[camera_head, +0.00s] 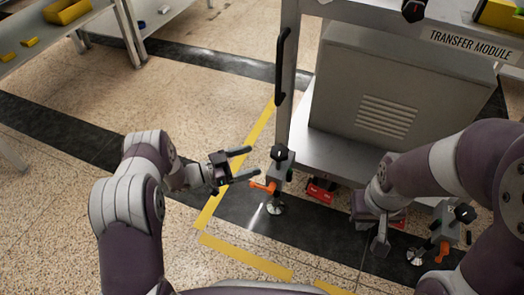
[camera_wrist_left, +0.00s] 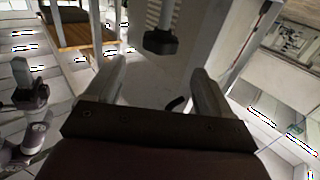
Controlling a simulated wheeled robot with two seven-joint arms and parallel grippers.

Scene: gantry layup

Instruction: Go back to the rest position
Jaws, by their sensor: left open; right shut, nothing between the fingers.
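My left gripper (camera_head: 243,164) is open and empty, held over the floor left of the transfer module (camera_head: 370,95). Its two fingers point right, toward a grey clamp post with an orange lever (camera_head: 264,187), with a gap between. In the left wrist view the open fingers of my left gripper (camera_wrist_left: 160,85) show with nothing between them. My right gripper (camera_head: 379,240) hangs low in front of the module, pointing down, with its fingers shut and nothing seen in them. Part of it is hidden by its own arm.
A grey table (camera_head: 35,50) with a yellow bin (camera_head: 66,11) stands at the upper left. A black handle (camera_head: 282,65) runs up the module's left post. Another orange-levered clamp (camera_head: 441,246) stands at the lower right. Open floor with yellow tape (camera_head: 245,257) lies left of the module.

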